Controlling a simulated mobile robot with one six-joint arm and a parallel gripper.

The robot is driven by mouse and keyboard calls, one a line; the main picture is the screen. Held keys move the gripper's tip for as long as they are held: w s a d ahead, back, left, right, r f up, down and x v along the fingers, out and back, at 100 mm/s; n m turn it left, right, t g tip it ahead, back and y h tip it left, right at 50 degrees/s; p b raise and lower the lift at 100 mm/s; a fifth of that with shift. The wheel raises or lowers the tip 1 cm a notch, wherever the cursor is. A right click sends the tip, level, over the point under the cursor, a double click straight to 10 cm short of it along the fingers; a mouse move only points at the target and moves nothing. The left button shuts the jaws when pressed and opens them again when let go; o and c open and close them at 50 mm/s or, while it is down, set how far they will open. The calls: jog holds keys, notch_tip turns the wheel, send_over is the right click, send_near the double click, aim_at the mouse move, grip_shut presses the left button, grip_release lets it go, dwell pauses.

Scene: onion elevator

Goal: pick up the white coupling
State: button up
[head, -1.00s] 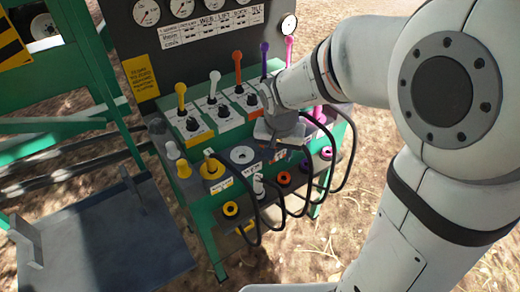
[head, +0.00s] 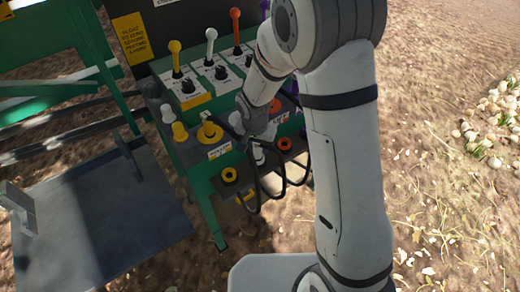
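The white coupling (head: 259,156) stands in the lower row of the green machine's panel, between a yellow ring and an orange ring, with a black hose by it. My gripper (head: 251,141) is just above it, pointing down. The wrist and the hoses hide much of the gripper, and its fingers are too small and dark to tell whether they are open or touch the coupling.
A yellow ring (head: 229,174) and an orange ring (head: 285,144) flank the coupling. A yellow coupling (head: 209,130) stands at the upper left. Levers (head: 210,46) rise behind. Black hoses (head: 274,187) loop in front. A grey platform (head: 105,215) lies at left.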

jog(key=shift+f, duration=0.25)
jog(key=shift+c, duration=0.5)
grip_shut()
jog(key=shift+r, duration=0.1)
